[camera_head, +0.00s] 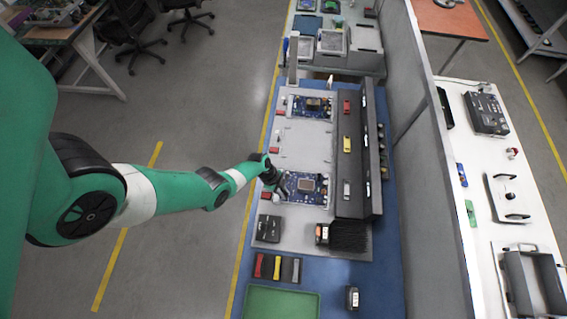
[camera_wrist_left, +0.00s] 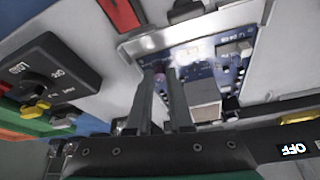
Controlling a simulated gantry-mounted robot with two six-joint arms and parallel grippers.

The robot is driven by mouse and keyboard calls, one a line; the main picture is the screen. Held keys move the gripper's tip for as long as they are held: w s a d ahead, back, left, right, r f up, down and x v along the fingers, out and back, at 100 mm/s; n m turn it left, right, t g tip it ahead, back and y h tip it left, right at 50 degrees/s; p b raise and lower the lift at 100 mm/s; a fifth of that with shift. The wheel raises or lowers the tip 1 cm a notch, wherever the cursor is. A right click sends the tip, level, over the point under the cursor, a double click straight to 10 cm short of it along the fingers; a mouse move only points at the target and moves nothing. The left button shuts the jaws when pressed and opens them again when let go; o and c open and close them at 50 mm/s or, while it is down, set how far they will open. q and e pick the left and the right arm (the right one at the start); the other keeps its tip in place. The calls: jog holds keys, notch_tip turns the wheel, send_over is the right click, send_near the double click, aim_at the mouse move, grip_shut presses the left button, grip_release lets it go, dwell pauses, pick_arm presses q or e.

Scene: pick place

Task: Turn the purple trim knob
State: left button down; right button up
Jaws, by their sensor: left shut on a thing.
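The lower blue circuit board (camera_head: 305,187) lies on the grey fixture in the head view, and it also shows in the left wrist view (camera_wrist_left: 228,62). My left gripper (camera_head: 272,177) is at the left edge of this board. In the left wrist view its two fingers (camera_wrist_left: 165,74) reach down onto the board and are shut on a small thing. A bit of purple, the purple trim knob (camera_wrist_left: 160,83), shows between the fingertips. Most of the knob is hidden by the fingers, so its angle cannot be told. My right gripper is in neither view.
A black box with a rotary knob (camera_wrist_left: 48,74) marked OFF and LOW stands near the board; it shows in the head view too (camera_head: 268,228). A second blue board (camera_head: 312,106) lies farther back. A green tray (camera_head: 281,291) is at the front. A dark upright panel (camera_head: 372,150) stands right.

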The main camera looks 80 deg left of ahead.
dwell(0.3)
pick_arm(q)
jog(key=c, duration=0.8)
grip_release()
jog(key=shift+r, duration=0.1)
jog(key=p+v, duration=1.1)
jog(key=shift+s+a+r+p, duration=0.1)
jog(key=shift+r+p, duration=0.2)
jog(key=shift+p, duration=0.05)
